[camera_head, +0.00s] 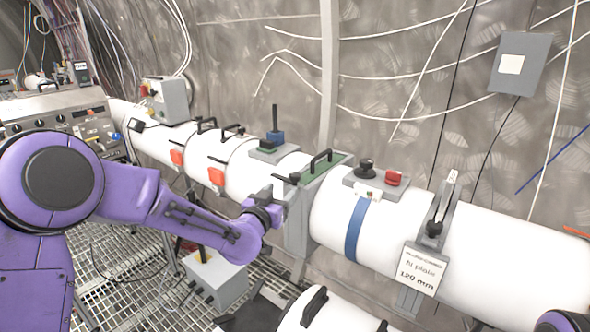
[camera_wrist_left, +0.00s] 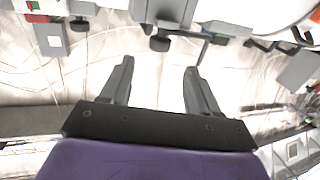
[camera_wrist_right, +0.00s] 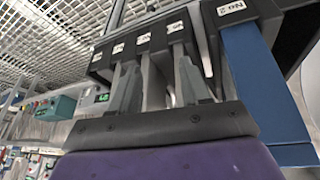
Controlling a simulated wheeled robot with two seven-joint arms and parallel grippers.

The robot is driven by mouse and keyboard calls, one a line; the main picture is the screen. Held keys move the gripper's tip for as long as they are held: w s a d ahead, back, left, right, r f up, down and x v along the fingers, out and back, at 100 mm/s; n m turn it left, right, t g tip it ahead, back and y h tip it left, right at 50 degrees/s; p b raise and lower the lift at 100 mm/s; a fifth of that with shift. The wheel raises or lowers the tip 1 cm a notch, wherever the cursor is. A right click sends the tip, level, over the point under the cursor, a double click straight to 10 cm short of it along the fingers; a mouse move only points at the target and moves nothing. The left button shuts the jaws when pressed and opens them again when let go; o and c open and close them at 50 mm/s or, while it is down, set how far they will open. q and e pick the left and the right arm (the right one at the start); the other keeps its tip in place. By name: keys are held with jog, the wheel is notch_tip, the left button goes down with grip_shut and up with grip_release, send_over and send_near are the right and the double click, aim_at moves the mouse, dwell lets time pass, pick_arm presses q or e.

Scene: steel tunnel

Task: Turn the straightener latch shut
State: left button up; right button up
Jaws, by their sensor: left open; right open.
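No fitting is readably marked as the straightener latch, so I cannot tell which one it is. A small black knob (camera_head: 294,177) sits on the side of the white pipe (camera_head: 480,245), beside a grey bracket. My left gripper (camera_head: 281,190) is close to this knob. In the left wrist view the left gripper (camera_wrist_left: 157,78) is open and empty, and a black knob (camera_wrist_left: 160,43) on a grey fitting shows beyond the gap between the fingers, apart from them. My right gripper (camera_wrist_right: 158,80) is open in the right wrist view; I cannot tell whether its fingers touch the labelled grey housing around them.
A paper sign (camera_head: 422,270) hangs below. A grey box (camera_head: 215,278) stands on the grating.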

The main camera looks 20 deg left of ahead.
aim_at(293, 175)
pick_arm(q)
jog(key=w+p, duration=0.1)
jog(key=w, duration=0.2)
jog(key=w+p, duration=0.1)
jog(key=w, duration=0.2)
jog(key=w+p, duration=0.2)
jog(key=w, duration=0.1)
jog(key=shift+w+d+r, duration=0.1)
jog(key=shift+d+r, duration=0.3)
jog(key=shift+w+f, duration=0.1)
jog(key=shift+w, duration=0.5)
grip_shut()
